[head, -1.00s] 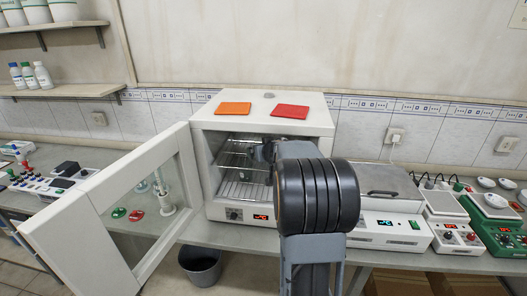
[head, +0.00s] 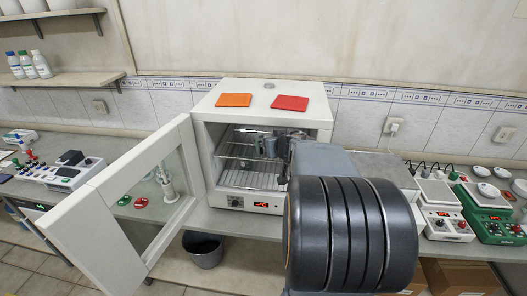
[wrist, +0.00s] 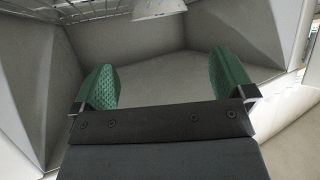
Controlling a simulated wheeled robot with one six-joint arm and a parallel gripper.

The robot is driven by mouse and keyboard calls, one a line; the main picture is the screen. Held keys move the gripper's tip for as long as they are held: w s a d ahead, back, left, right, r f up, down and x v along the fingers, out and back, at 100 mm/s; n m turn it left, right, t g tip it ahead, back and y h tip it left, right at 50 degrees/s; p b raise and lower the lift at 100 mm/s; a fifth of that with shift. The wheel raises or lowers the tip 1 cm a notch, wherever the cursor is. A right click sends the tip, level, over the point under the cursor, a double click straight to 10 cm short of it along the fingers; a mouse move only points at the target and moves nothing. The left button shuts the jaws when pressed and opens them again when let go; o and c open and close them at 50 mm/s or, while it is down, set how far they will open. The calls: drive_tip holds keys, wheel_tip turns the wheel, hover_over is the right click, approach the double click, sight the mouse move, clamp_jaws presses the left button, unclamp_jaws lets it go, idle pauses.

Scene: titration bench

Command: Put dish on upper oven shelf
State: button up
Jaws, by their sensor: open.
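The oven (head: 262,97) stands open with two wire shelves inside. The upper shelf (head: 238,150) shows at the left of the opening, partly hidden behind my wrist. My gripper (head: 263,145) is at the oven opening at about upper-shelf height. In the wrist view its two green-padded fingers (wrist: 168,88) are apart, with nothing between them. A white, dish-like thing (wrist: 158,9) shows at the top edge of the wrist view, beyond the fingertips and cut off by the frame. I take it for the dish. Wire bars of a shelf (wrist: 90,10) show beside it.
The oven door (head: 125,205) is swung wide to the left. An orange tile (head: 234,100) and a red tile (head: 289,103) lie on the oven top. A grey bin (head: 203,250) is below the bench. Instruments (head: 438,208) crowd the right.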

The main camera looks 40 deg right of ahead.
drive_tip(key=s+a+f+n+g+y, duration=0.1)
drive_tip(key=s+a+g, duration=0.1)
drive_tip(key=s+a, duration=0.3)
drive_tip(key=s+a+f+n+g+y, duration=0.1)
drive_tip(key=s+a, duration=0.4)
drive_tip(key=a, duration=0.6)
drive_tip(key=s+a+f+n+g+y, duration=0.1)
drive_tip(key=s+a+g, duration=0.3)
drive_tip(key=a, duration=0.5)
drive_tip(key=shift+s+f+y, duration=0.4)
drive_tip(key=shift+s+f, duration=0.35)
drive_tip(key=shift+s, duration=0.3)
